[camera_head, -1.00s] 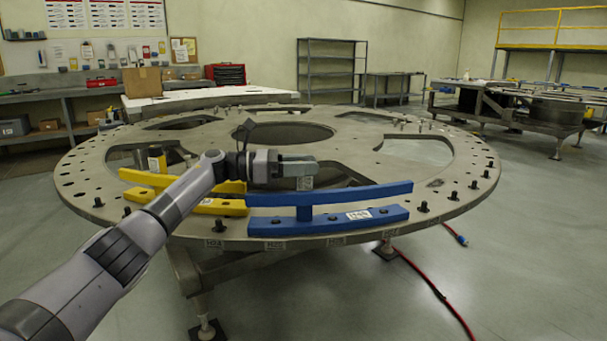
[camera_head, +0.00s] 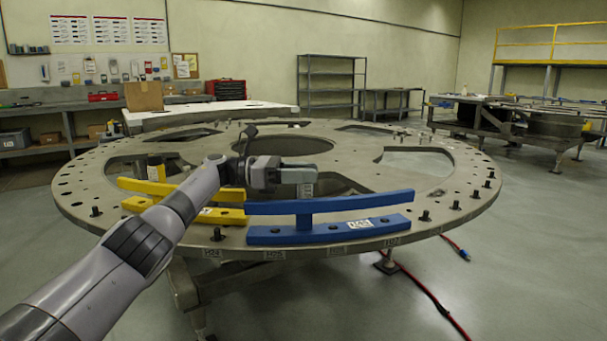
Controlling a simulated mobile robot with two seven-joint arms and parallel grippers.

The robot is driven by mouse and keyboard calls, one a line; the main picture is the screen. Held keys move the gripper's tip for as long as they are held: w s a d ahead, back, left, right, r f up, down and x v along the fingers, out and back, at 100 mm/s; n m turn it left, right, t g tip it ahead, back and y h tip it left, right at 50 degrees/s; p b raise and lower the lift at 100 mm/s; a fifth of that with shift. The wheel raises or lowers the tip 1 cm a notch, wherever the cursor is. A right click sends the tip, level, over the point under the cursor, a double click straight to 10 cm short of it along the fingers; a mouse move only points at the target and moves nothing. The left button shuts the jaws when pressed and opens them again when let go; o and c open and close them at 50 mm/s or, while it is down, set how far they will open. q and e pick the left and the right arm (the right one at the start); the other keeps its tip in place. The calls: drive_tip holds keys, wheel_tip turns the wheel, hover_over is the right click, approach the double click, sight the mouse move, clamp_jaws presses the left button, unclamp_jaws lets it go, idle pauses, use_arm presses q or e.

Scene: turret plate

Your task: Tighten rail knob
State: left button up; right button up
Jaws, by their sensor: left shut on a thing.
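A blue rail (camera_head: 330,203) with a lower blue foot bar (camera_head: 320,232) sits at the near rim of the round turret plate (camera_head: 465,165). Dark round holes or fasteners show on the foot bar. A yellow rail (camera_head: 140,187) sits to its left. My left gripper (camera_head: 308,175) reaches in from the left, above the plate and just behind the blue rail's upper bar. It is shut on a small grey piece (camera_head: 306,190) that shows below the fingertips. Its lower end is hidden by the blue rail, and I cannot tell if it is a knob. My right gripper is out of view.
Several black studs stand along the plate's rim, such as this one (camera_head: 425,215) at right. A yellow post (camera_head: 156,168) stands at the left. A red cable (camera_head: 425,287) lies on the floor at right. The plate has large openings.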

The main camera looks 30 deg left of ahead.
use_arm(q)
drive_tip(key=shift+d, duration=0.1)
drive_tip(key=o, duration=0.9)
drive_tip(key=shift+o, duration=0.2)
drive_tip(key=v, duration=0.7)
drive_tip(key=shift+s, duration=0.15)
